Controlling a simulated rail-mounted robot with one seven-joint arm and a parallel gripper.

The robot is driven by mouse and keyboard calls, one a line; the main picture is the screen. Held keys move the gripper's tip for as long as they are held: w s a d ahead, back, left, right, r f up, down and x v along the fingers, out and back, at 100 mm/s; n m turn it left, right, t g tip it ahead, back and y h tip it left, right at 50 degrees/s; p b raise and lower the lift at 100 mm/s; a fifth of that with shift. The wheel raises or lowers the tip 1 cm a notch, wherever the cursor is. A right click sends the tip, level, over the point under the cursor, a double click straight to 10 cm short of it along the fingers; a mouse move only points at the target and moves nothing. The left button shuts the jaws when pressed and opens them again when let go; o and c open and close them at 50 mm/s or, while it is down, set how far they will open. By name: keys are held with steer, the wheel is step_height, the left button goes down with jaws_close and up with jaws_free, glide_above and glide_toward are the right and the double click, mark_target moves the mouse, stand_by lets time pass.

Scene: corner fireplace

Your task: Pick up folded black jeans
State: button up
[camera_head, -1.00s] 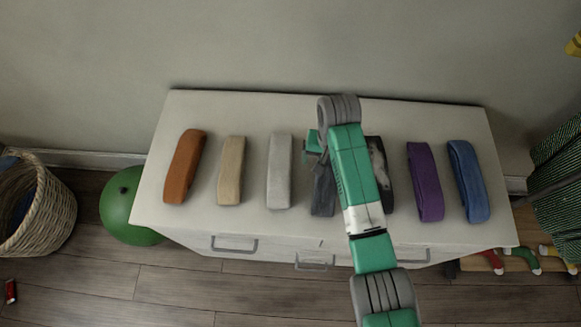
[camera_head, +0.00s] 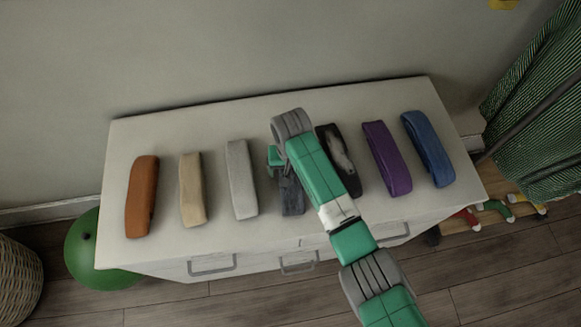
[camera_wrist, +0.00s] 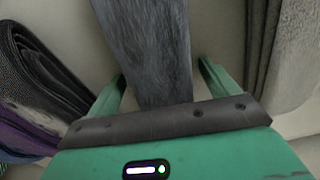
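A dark grey folded garment with a denim-like look (camera_head: 291,195), apparently the black jeans, lies on the white cabinet top in a row of folded clothes. My gripper (camera_head: 279,160) is over its far part, and my arm hides some of it. In the wrist view the dark garment (camera_wrist: 150,45) runs between the two green fingers of my gripper (camera_wrist: 163,75). The fingers are open, one on each side, with visible gaps. A black folded garment with a whitish patch (camera_head: 336,150) lies just right of it in the head view.
On the white cabinet (camera_head: 215,228) also lie orange (camera_head: 142,195), beige (camera_head: 191,190), light grey (camera_head: 241,180), purple (camera_head: 386,158) and blue (camera_head: 428,150) folded clothes. The light grey and black neighbours lie close. A green ball (camera_head: 85,255) and wicker basket (camera_head: 18,280) stand left.

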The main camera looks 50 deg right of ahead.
steer(key=c, duration=1.3)
steer(key=shift+o, duration=0.2)
step_height(320, 180, up, 10)
steer(key=p, duration=0.3)
steer(key=shift+r, duration=0.1)
